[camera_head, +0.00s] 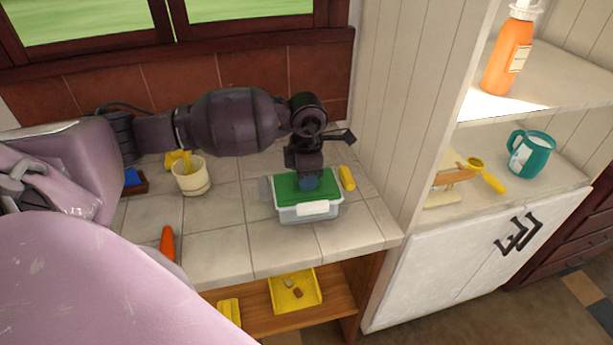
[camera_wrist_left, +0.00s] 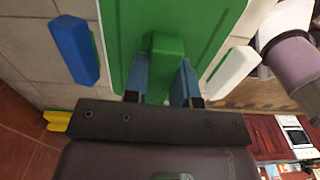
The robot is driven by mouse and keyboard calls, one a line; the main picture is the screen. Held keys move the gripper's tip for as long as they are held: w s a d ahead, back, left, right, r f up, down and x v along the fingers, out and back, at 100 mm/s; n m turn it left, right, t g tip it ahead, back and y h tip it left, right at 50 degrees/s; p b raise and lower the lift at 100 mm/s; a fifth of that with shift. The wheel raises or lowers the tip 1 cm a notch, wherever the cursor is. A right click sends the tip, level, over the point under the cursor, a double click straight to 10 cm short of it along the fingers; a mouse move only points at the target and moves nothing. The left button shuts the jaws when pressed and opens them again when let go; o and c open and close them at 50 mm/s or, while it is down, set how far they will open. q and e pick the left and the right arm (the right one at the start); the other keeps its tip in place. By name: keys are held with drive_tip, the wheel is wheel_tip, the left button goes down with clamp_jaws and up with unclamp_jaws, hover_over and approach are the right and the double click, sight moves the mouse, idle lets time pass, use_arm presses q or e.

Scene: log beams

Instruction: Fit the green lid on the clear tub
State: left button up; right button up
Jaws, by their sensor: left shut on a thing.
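The green lid (camera_head: 287,184) lies level over the top of the clear tub (camera_head: 287,215) on the tiled counter. My left gripper (camera_head: 307,183) comes down on the lid from above. In the left wrist view, its two blue fingers (camera_wrist_left: 164,82) are shut on the lid's raised green handle (camera_wrist_left: 166,48). A white latch (camera_head: 312,208) is on the tub's front side. The left wrist view shows a white latch (camera_wrist_left: 232,70) and a blue latch (camera_wrist_left: 75,50), both angled outward. I cannot tell if the lid is fully seated. My right gripper is out of sight.
A yellow block (camera_head: 347,178) is close to the tub's right. A cream cup (camera_head: 191,176) and an orange carrot-like object (camera_head: 167,243) are to the left. A wall panel (camera_head: 402,110) bounds the counter's right. A yellow tray (camera_head: 296,291) sits on the shelf below.

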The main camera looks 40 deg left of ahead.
use_arm(q)
drive_tip(key=shift+f, duration=0.1)
drive_tip(key=o, duration=1)
drive_tip(key=shift+o, duration=0.4)
drive_tip(key=o, duration=0.5)
drive_tip(key=shift+o, duration=0.2)
